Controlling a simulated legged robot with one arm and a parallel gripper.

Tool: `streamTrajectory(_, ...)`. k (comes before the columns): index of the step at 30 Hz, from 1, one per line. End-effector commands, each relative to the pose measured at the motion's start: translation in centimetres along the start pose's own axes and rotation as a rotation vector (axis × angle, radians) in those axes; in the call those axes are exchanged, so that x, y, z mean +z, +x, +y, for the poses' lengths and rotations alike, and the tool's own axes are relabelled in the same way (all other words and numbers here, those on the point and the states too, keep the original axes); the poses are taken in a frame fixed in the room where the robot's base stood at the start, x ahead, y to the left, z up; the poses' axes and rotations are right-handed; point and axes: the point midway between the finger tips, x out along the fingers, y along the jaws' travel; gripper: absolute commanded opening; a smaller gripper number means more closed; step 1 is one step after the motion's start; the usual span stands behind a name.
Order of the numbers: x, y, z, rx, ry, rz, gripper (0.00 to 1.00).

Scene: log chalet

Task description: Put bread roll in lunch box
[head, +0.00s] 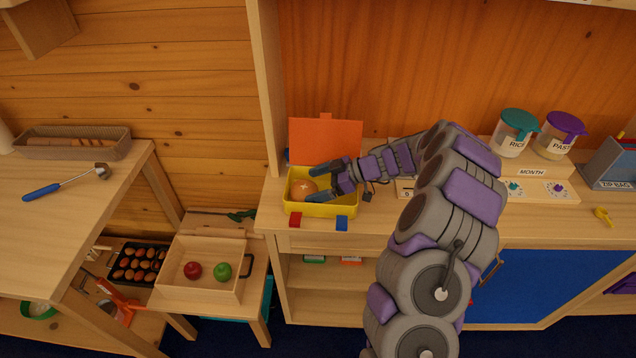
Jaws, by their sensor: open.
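The yellow lunch box (321,209) stands on the wooden counter with its orange lid (325,140) raised at the back. The bread roll (303,188), round and brown with a pale cross on top, is inside the box at its left side. My gripper (309,184) is over the box, reaching in from the right, its jaws open at the roll. The fingers and arm hide part of the box's interior, and I cannot tell whether they touch the roll.
A wooden crate (170,283) with a red apple (193,270) and a green apple (223,271) sits lower left. A ladle (65,182) lies on the left table.

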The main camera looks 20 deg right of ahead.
Motion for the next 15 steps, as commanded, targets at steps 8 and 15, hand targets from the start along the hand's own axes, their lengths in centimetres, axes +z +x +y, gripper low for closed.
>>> streamTrajectory(8, -0.7, -4.8, 0.1, 0.004, 0.001, 0.002, 1.0)
streamTrajectory(15, -0.6, -9.6, 0.2, 0.004, 0.001, 0.0, 1.0)
